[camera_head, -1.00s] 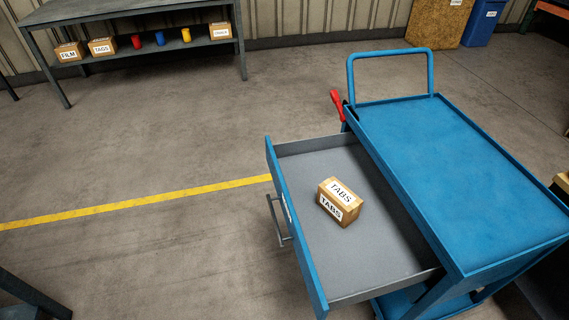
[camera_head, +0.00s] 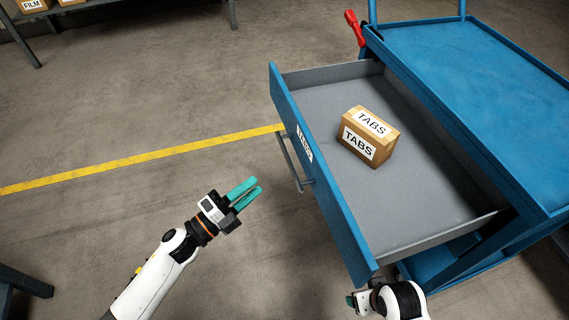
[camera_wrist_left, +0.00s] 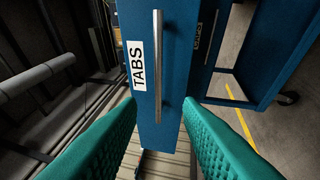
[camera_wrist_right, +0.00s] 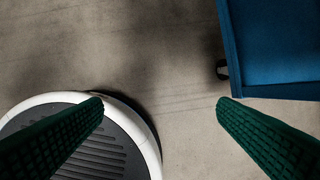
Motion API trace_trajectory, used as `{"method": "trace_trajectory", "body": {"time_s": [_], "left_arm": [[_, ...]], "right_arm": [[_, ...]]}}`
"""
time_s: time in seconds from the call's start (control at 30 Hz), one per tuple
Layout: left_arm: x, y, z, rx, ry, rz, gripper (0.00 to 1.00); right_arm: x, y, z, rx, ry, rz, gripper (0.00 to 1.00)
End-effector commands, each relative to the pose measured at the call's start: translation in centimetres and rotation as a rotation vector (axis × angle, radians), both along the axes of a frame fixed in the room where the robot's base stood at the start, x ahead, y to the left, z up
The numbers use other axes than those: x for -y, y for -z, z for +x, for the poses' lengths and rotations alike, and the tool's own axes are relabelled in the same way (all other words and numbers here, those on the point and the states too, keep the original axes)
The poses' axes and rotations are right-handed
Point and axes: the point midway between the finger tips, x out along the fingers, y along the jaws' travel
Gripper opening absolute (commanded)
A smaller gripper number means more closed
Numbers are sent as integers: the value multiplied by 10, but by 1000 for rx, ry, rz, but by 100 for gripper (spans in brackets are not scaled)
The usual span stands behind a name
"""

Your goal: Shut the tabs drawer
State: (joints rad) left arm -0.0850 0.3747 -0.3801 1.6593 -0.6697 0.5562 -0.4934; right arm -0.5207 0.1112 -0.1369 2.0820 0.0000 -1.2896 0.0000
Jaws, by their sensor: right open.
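The tabs drawer (camera_head: 325,198) is pulled out of the blue trolley, with its grey inside showing. Its front has a TABS label (camera_wrist_left: 139,66) and a metal bar handle (camera_head: 293,163). A cardboard TABS box (camera_head: 370,135) sits in it. My left gripper (camera_head: 250,189) is open and empty, left of the drawer front and apart from it. In the left wrist view the handle (camera_wrist_left: 158,65) stands upright ahead, between the spread fingers (camera_wrist_left: 158,108). My right gripper (camera_wrist_right: 160,104) is open and empty, low by the drawer's near corner; its wrist shows partly at the head view's bottom edge.
The blue trolley (camera_head: 470,85) stands at right, with a red lever (camera_head: 355,28) at its far corner. A shelf with boxes (camera_head: 33,6) is at the far left. A yellow line (camera_head: 130,161) crosses the floor. The floor left of the drawer is clear.

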Motion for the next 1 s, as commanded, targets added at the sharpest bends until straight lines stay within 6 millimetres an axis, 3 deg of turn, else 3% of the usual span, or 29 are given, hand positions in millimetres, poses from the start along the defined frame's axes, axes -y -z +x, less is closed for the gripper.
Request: {"method": "trace_trajectory", "body": {"time_s": [0.17,0.6,1.0], "left_arm": [[14,-7,11,14,6,2,33],[75,-21,64,8,4,0,33],[90,-24,76,6,4,1,33]], "right_arm": [[0,-3,0,1,0,-1,82],[0,-9,0,6,1,0,82],[0,-14,1,8,2,0,82]]}}
